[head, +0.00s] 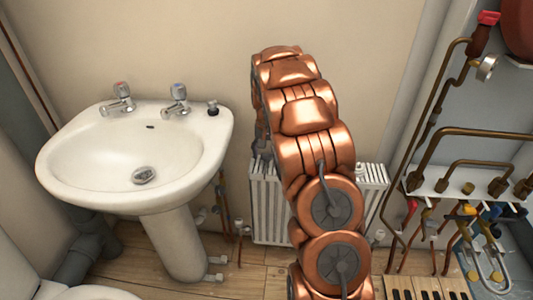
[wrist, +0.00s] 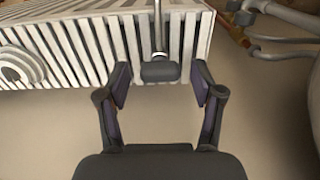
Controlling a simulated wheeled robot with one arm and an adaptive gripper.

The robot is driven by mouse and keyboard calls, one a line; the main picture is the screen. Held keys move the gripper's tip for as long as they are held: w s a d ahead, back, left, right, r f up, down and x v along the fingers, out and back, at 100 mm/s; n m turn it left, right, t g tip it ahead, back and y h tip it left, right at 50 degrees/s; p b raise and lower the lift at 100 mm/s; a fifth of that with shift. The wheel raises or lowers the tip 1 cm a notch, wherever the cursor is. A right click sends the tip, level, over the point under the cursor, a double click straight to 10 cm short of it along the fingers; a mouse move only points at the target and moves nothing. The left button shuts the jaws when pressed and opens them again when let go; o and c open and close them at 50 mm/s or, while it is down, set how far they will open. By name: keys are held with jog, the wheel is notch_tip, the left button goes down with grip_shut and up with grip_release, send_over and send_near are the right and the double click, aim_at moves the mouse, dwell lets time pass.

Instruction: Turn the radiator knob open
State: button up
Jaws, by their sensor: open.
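The white ribbed radiator (head: 270,210) stands low against the wall, partly hidden behind my copper-coloured arm. In the wrist view the radiator (wrist: 110,42) fills the upper left. A pale, round, ringed part (wrist: 20,66) shows at its left edge; I cannot tell whether it is the knob. My gripper (wrist: 160,84) is open. A dark grey block (wrist: 159,71) on a thin rod shows between the fingertips, with gaps on both sides; I cannot tell what it is. In the head view my gripper is mostly hidden behind the arm.
A white washbasin (head: 75,178) on a pedestal stands left of the radiator, with thin pipes (head: 222,195) between them. Copper pipes and valves (head: 470,165) crowd the right side. Pipes (wrist: 275,40) also show at the wrist view's upper right. The wall above the radiator is bare.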

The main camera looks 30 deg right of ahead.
jog(key=c, duration=1.1)
jog(key=shift+c, duration=0.2)
jog(key=shift+n, duration=0.3)
jog(key=n, duration=0.3)
jog(key=shift+n+p, duration=0.3)
jog(key=shift+n, duration=0.1)
jog(key=n, duration=0.3)
jog(key=shift+n, duration=0.3)
jog(key=n+p, duration=0.1)
jog(key=n, duration=0.3)
jog(key=shift+n+p, duration=0.55)
jog(key=shift+n, duration=1.75)
